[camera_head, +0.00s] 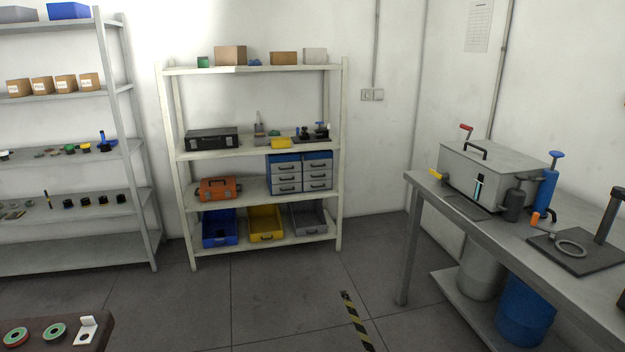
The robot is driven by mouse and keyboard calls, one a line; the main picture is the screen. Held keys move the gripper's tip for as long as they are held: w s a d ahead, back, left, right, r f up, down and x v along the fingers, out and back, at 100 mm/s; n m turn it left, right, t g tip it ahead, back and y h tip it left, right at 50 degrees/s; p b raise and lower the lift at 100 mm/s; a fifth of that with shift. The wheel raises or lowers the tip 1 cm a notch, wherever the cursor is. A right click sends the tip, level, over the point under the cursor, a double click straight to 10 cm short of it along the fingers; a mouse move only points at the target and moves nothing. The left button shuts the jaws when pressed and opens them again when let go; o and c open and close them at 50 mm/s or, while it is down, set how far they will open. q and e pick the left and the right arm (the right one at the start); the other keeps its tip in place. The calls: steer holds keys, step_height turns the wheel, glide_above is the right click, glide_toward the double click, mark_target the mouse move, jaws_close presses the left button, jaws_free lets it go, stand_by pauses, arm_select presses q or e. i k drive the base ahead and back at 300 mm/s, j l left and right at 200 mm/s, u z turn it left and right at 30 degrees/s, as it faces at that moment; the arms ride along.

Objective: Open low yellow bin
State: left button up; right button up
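The low yellow bin (266,238) sits on the bottom shelf of the white shelving unit in the middle of the head view. Neither of my grippers shows in this view.
The white shelving unit (340,160) holds toolboxes and small drawers above the bins. A grey shelf rack (70,248) stands left, a workbench (480,235) right, and a brown table corner (98,333) lower left. The floor (270,300) before the bins is clear.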

mark_target(264, 221)
steer(key=i+j+u, duration=0.1)
steer(key=i+u, duration=0.2)
steer(key=i, duration=0.6)
steer(key=i+l+u, duration=0.1)
steer(key=i+u, duration=0.2)
steer(key=i, duration=0.55)
